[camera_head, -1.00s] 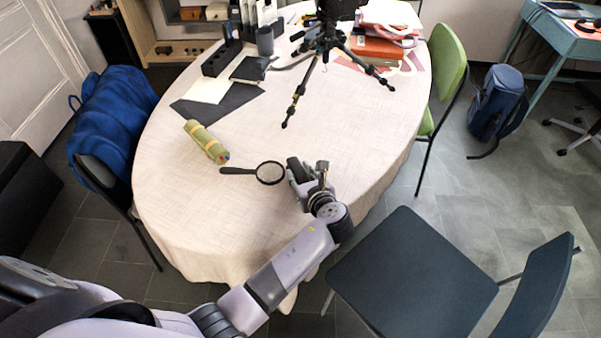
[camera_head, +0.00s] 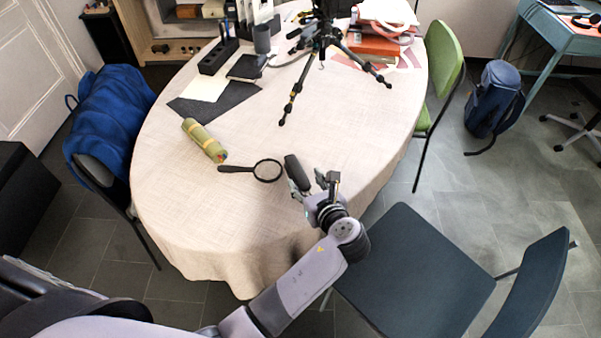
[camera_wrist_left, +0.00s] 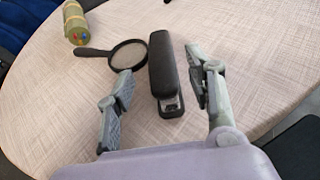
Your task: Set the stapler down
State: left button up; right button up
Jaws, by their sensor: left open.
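The black stapler (camera_wrist_left: 165,77) lies on the cream tablecloth (camera_wrist_left: 235,30) in the left wrist view, between the spread fingers of my left gripper (camera_wrist_left: 160,103) and clear of both of them. In the head view the stapler (camera_head: 297,172) is at the table's near right part, just right of the magnifying glass. My left gripper (camera_head: 312,189) is open, just on the near side of the stapler. My right gripper does not show in either view.
The magnifying glass (camera_head: 267,170) lies close left of the stapler, and a green roll (camera_head: 204,140) lies farther left. A black tripod (camera_head: 325,45) stands behind on the table. A dark chair (camera_head: 415,270) is at the near right. The table's near left part is clear.

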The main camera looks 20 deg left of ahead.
pick_arm(q)
jog(key=v, duration=0.5)
dwell(0.5)
